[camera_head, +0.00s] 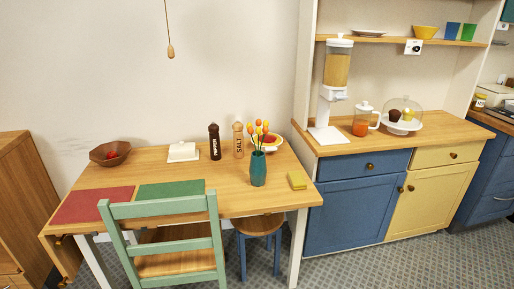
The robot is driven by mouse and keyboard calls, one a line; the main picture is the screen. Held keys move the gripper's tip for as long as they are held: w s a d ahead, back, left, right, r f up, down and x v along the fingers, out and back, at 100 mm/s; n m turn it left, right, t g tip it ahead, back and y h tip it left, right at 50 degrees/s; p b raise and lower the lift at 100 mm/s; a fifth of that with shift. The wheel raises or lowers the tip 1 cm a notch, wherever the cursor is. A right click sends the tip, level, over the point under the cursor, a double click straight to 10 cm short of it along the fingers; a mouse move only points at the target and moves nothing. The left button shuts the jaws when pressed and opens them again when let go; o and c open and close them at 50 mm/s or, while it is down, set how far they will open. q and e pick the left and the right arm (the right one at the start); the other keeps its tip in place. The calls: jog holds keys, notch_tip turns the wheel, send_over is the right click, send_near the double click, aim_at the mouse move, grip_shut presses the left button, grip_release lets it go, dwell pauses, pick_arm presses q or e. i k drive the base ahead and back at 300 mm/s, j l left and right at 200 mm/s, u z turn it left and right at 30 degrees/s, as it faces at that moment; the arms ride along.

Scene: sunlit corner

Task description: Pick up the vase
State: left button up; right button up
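The vase (258,169) is teal and stands upright on the wooden table, toward its right side. Orange and yellow flowers (259,133) on stems rise from its mouth. A bowl (270,143) stands just behind it and is partly hidden by the flowers. Neither of my grippers shows in the head view.
The wooden table (225,200) also bears a pepper mill (214,142), a salt mill (238,140), a butter dish (183,152), a brown bowl (110,153) and a yellow sponge-like block (297,180). A green chair (164,212) stands in front. A blue-and-yellow cabinet (355,213) is on the right.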

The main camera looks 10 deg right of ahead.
aim_at(258, 169)
jog(key=i+l+u, duration=0.15)
jog(key=i, duration=0.4)
jog(key=i+l+u, duration=0.15)
jog(key=i+l, duration=0.15)
jog(key=i, duration=0.25)
jog(key=i+l+u, duration=0.2)
jog(key=i+l, duration=0.15)
jog(key=i, duration=0.2)
